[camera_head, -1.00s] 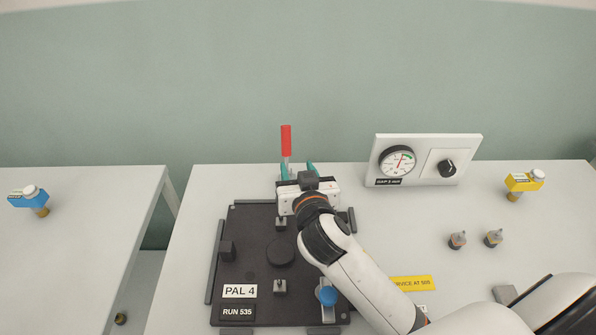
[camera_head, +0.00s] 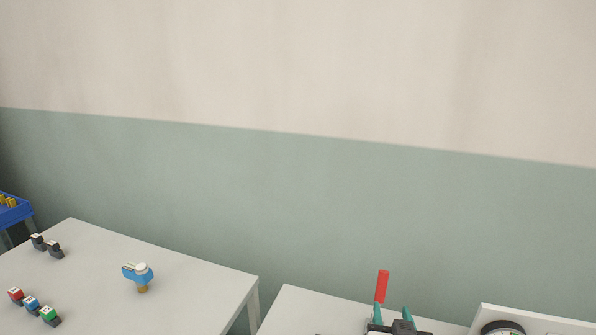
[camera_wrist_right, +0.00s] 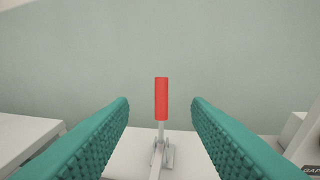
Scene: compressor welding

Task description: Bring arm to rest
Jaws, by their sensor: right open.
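My right gripper (camera_head: 391,315) shows at the bottom edge of the head view, with its teal fingers pointing up and away. In the right wrist view my right gripper (camera_wrist_right: 160,125) is open, its two teal fingers wide apart. A lever with a red handle (camera_head: 381,286) stands upright just beyond the fingers. In the right wrist view the red handle (camera_wrist_right: 161,98) shows between the fingers, touching neither, on a metal base (camera_wrist_right: 165,155). My right arm lies below the head view's edge. My left gripper is not seen.
A grey-white table (camera_head: 215,290) at left carries a blue device (camera_head: 138,275) and several small coloured blocks (camera_head: 32,304). A blue bin (camera_head: 12,212) is at far left. A gauge panel (camera_head: 530,320) stands at lower right. The green and cream wall is behind.

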